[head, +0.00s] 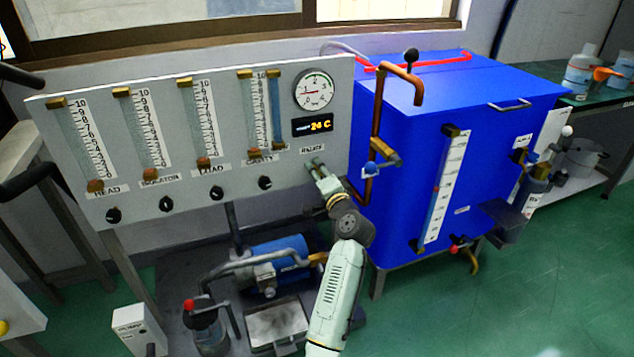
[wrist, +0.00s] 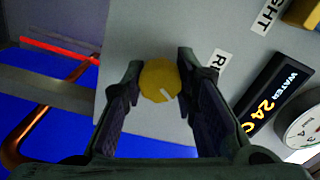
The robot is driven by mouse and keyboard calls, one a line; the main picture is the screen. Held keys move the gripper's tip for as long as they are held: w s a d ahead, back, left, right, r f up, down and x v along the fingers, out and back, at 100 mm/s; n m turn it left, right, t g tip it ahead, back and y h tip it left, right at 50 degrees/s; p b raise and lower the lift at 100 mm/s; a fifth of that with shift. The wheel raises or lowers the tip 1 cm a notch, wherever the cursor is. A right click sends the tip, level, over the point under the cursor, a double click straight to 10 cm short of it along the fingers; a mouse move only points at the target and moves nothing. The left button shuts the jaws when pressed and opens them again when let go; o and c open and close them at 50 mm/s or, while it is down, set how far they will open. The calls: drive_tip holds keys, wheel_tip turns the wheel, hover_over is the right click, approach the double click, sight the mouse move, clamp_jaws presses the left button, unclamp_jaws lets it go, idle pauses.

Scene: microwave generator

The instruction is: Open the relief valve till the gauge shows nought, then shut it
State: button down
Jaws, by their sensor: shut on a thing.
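The relief valve knob is a round yellow knob (wrist: 156,78) with a white pointer mark, on the grey panel (wrist: 150,30) in the wrist view. My gripper (wrist: 160,82) is shut on it, one finger on each side. In the head view my gripper (head: 314,166) reaches the panel's lower right, below the "WATER" display, and hides the knob. The round pressure gauge (head: 314,90) is at the panel's upper right; its needle is too small to read surely. The gauge (wrist: 303,132) is cut off at the right edge of the wrist view.
A digital display (head: 312,126) sits under the gauge. Several flow tubes with black knobs (head: 217,193) are to the left. A blue tank (head: 460,110) with copper pipe (head: 377,110) stands close on the right. A blue pump (head: 278,262) is below.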

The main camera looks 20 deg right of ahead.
drive_tip(key=n+b, duration=0.4)
drive_tip(key=shift+f+n, duration=0.1)
drive_tip(key=shift+n, duration=0.2)
idle(0.3)
drive_tip(key=c, duration=1.2)
unclamp_jaws()
drive_tip(key=shift+c, duration=0.2)
drive_tip(key=s, duration=0.7)
drive_tip(key=shift+s, duration=0.25)
